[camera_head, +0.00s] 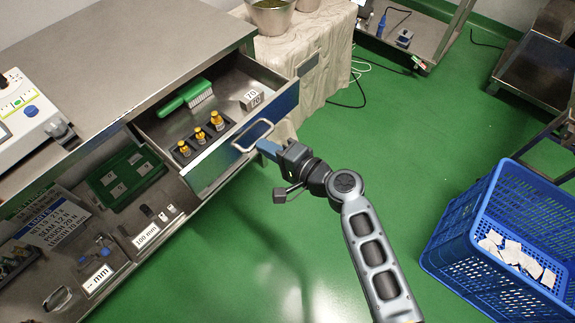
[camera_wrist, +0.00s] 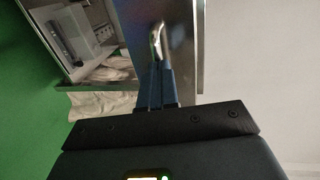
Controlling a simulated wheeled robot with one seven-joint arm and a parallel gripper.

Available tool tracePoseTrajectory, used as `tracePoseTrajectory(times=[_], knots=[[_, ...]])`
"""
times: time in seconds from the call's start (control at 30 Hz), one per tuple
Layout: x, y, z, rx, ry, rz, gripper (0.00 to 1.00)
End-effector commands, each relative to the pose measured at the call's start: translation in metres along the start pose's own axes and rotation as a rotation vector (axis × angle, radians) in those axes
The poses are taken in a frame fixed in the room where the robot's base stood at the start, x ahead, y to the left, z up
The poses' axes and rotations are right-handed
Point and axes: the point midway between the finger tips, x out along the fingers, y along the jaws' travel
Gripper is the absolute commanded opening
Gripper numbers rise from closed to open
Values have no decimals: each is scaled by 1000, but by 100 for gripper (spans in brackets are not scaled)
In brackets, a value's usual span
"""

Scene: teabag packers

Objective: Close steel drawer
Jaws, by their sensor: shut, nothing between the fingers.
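The steel drawer (camera_head: 180,128) is pulled out of the steel bench (camera_head: 120,50) in the head view. Its blue front (camera_head: 217,160) carries a pale loop handle (camera_head: 252,136). Inside lie a green brush, several small yellow-topped items in a dark holder and a block marked 70. My gripper (camera_head: 262,146) is shut and empty, with its blue fingertips at the right end of the handle. In the wrist view the shut fingers (camera_wrist: 158,85) point at the handle (camera_wrist: 157,42), with the drawer front (camera_wrist: 180,25) behind. I cannot tell whether they touch it.
A blue crate (camera_head: 500,235) with white packets stands on the right. A cloth-covered table (camera_head: 325,50) with metal bowls stands behind the drawer. An open lower shelf (camera_head: 120,250) holds a green tray (camera_head: 122,178).

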Motion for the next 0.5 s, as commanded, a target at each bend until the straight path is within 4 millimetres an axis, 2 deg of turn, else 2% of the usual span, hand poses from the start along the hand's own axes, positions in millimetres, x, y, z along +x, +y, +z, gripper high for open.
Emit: tracePoseTrajectory(times=[0.03,0.1,0.5], knots=[[18,1,0,-4,-1,-4,0],[37,-2,-1,-4,-2,-3,0],[143,-22,-1,-4,-2,-2,0]])
